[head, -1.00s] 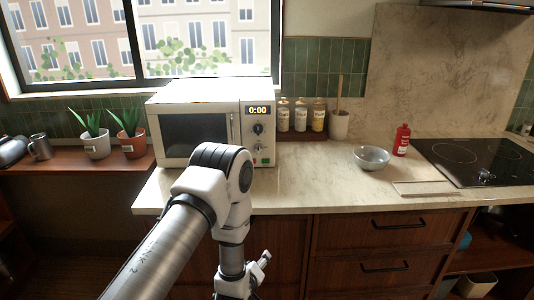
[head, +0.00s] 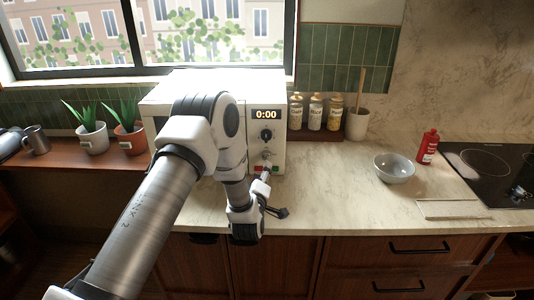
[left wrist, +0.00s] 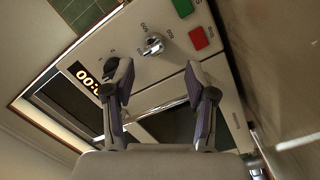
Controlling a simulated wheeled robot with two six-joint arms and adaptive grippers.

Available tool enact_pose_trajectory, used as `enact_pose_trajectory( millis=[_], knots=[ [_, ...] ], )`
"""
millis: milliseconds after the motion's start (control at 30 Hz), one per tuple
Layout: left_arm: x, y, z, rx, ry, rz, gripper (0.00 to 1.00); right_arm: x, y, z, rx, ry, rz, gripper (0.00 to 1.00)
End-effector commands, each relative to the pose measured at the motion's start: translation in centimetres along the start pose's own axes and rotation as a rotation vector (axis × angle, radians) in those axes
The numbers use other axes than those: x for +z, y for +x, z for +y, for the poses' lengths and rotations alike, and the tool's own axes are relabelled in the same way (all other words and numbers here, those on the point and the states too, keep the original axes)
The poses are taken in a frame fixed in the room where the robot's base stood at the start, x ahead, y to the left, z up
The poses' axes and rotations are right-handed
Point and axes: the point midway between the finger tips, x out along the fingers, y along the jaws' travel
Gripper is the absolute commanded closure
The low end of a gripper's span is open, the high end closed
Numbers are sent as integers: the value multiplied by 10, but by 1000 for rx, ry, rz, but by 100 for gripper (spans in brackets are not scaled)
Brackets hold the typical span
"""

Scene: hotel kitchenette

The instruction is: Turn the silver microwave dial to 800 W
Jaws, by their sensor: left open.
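The white microwave (head: 160,97) stands on the counter under the window. Its silver dial (head: 267,155) sits below the black dial (head: 266,135) on the right-hand panel. In the left wrist view the silver dial (left wrist: 153,45) is just ahead of my left gripper (left wrist: 158,78), roughly centred between its spread fingertips. The fingers do not visibly touch it. The printed marks around it are too small to read surely, so its setting is unclear. In the head view my left gripper (head: 266,178) is near the panel's lower part. My right gripper is not in view.
A red button (left wrist: 199,38) and a green button (left wrist: 183,8) lie close to the silver dial. Jars (head: 315,112) stand right of the microwave; a bowl (head: 394,168) and red bottle (head: 428,147) are farther right. The counter between is clear.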

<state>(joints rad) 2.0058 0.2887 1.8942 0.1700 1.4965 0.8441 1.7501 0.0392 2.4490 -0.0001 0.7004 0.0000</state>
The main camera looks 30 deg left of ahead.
Motion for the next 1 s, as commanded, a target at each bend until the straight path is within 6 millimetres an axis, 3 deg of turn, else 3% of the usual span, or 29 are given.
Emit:
enact_pose_trajectory(
  millis=[333, 667, 800, 833, 1000],
  knots=[
    [-2, 61, 3, 2, 1, 1, 44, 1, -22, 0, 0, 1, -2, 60],
    [0, 71, 1, 1, 0, -1, 44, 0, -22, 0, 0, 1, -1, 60],
    [0, 71, 1, 1, 0, -1, 93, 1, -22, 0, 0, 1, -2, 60],
    [0, 71, 1, 1, 0, -1, 100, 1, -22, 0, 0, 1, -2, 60],
    [0, 71, 1, 1, 1, 0, 100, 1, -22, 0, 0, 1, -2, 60]
  ],
)
